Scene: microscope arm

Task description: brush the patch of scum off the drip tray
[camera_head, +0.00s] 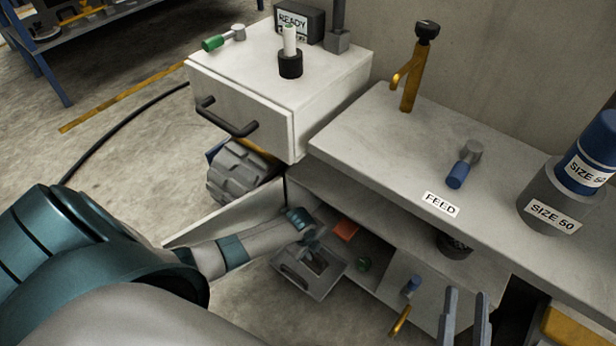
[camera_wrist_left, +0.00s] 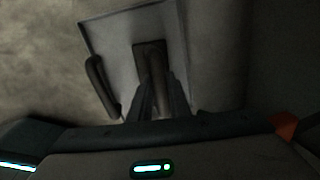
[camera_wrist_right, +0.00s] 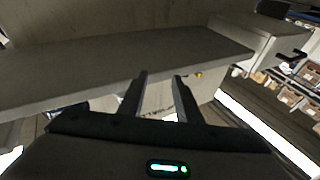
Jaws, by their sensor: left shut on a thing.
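The drip tray (camera_head: 289,281) is a grey, flat, pulled-out tray with a dark loop handle, low in front of the open cabinet. In the left wrist view the tray (camera_wrist_left: 205,35) fills the upper middle, its handle (camera_wrist_left: 100,85) at left. My left gripper (camera_head: 313,250) is over the tray, shut on a brush-like tool (camera_wrist_left: 160,98) with a dark rectangular end (camera_wrist_left: 150,47) against or just above the tray. I cannot make out a separate patch of scum. My right gripper (camera_head: 467,300) is open and empty in front of the bench; its fingers show apart in the right wrist view (camera_wrist_right: 158,80).
An orange block (camera_head: 345,230) and a green item (camera_head: 364,264) sit inside the cabinet near the tray. The bench top (camera_head: 370,135) above holds a blue-handled tool (camera_head: 460,173) and a jar (camera_head: 550,200).

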